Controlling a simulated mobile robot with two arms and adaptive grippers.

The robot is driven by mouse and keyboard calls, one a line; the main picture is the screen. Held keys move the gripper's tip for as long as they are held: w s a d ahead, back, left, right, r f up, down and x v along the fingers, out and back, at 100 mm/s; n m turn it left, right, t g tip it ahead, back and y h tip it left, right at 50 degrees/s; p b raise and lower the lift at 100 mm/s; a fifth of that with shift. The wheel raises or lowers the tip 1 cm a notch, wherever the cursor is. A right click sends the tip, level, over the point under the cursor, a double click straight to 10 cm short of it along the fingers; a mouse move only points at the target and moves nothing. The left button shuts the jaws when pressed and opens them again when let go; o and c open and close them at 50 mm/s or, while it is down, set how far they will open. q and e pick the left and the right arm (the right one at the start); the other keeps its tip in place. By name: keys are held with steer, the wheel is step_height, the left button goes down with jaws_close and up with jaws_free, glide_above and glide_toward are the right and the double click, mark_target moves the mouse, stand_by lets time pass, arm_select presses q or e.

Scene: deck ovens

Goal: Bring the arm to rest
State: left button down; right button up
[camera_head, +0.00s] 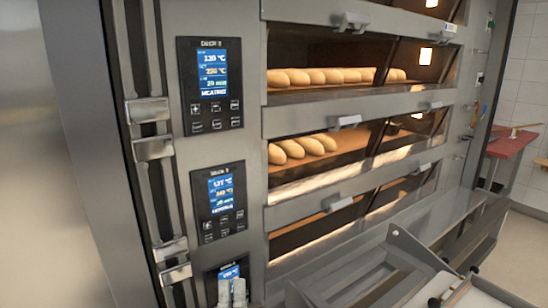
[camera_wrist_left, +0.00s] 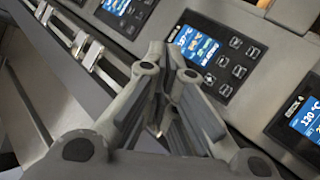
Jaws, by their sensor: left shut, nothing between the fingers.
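My left gripper (camera_head: 232,290) shows at the bottom edge of the head view, in front of the lowest control panel (camera_head: 229,271). Only its finger ends show there; the rest of the arm is out of the picture. In the left wrist view the gripper (camera_wrist_left: 168,62) has its fingers together with nothing between them. Behind them is a control panel (camera_wrist_left: 212,52) with a lit blue screen. The fingers look apart from the oven, though the exact gap is hard to tell. My right gripper is in neither view.
The deck oven (camera_head: 252,190) fills most of the head view. Bread loaves (camera_head: 330,76) lie in the upper deck and more loaves (camera_head: 300,148) in the deck below. A metal loader (camera_head: 375,275) stands at the lower right. A red-topped table (camera_head: 515,143) is far right.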

arm_select(q)
steer(key=s+d+f+m+g+h, duration=0.2)
steer(key=d+f+m+g+h, duration=0.2)
steer(key=f+m+g+h, duration=0.75)
steer(key=s+a+f+m+g+y, duration=0.2)
steer(key=s+a+f+m+y, duration=0.1)
steer(key=s+f+m, duration=0.3)
steer(key=s+a+f+m+g+y, duration=0.2)
steer(key=s+a+f+g+y, duration=0.15)
steer(key=s+a, duration=0.45)
steer(key=s+a+f+m+g+y, duration=0.2)
steer(key=s+a+f+m+g, duration=0.25)
steer(key=s, duration=0.55)
step_height(320, 180, down, 23)
steer(key=s+n+g, duration=0.1)
steer(key=g, duration=0.1)
steer(key=s+a+f, duration=0.2)
steer(key=s+f, duration=0.6)
steer(key=s+a+f+g+p, duration=0.1)
steer(key=s+f, duration=0.7)
steer(key=s, duration=0.1)
steer(key=shift+s+a+f, duration=0.2)
steer(key=shift+s+a, duration=0.05)
steer(key=shift+a, duration=0.15)
